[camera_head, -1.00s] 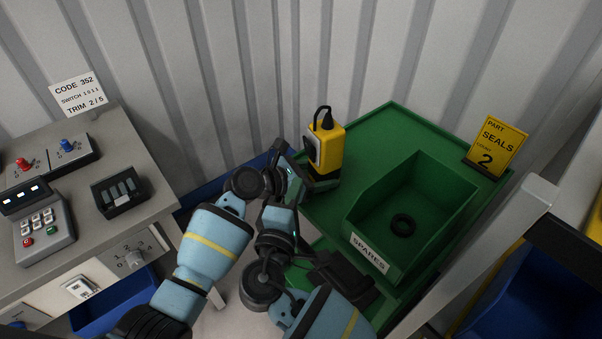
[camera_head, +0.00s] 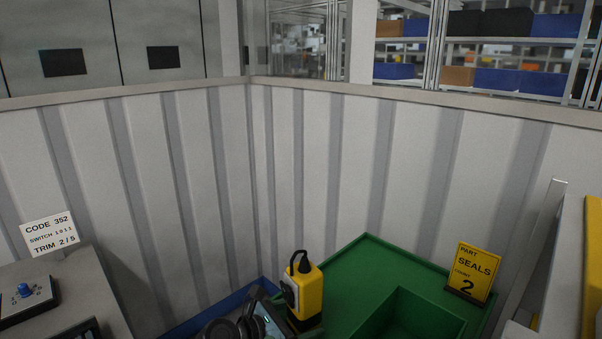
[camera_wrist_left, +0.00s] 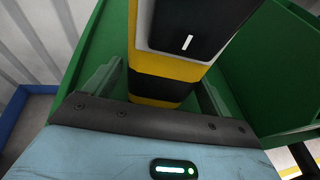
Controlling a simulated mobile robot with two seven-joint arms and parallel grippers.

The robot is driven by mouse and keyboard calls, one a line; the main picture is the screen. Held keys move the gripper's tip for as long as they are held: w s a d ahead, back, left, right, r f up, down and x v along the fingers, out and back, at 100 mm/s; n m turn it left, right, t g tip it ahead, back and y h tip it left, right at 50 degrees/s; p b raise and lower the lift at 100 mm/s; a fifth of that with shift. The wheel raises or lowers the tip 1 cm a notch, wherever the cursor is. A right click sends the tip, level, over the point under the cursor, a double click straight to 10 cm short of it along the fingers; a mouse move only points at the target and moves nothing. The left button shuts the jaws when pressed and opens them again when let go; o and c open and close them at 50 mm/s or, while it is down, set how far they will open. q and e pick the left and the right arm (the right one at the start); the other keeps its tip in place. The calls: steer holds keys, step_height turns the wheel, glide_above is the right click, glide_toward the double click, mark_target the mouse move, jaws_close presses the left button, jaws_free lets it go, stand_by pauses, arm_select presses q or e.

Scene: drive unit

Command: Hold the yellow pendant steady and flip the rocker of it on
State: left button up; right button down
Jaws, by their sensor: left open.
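The yellow pendant (camera_head: 309,293), with a black cable loop on top, stands upright on the green table in the head view. Its dark rocker panel faces left. In the left wrist view the pendant (camera_wrist_left: 165,69) shows close up, with a black panel bearing a white mark (camera_wrist_left: 187,43) and a black band lower down. My left gripper (camera_head: 276,323) is beside the pendant at the bottom edge of the head view. In the left wrist view my left gripper (camera_wrist_left: 158,78) is open, one finger on each side of the pendant. I cannot tell whether they touch it. My right gripper is out of view.
The green table (camera_head: 369,258) carries a green bin (camera_head: 425,306) right of the pendant and a yellow SEALS sign (camera_head: 470,273). A grey bench (camera_head: 95,290) with a blue-knobbed box (camera_head: 25,297) is at left. Ribbed walls close off the corner behind.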

arm_select(q)
steer(key=shift+s+a+r, duration=0.15)
steer(key=shift+s+a, duration=0.15)
steer(key=shift+a, duration=0.15)
steer(key=s+a, duration=0.2)
steer(key=a, duration=0.1)
steer(key=s+a, duration=0.2)
steer(key=a, duration=0.1)
steer(key=s+a, duration=0.2)
steer(key=a, duration=0.2)
steer(key=shift+s, duration=0.4)
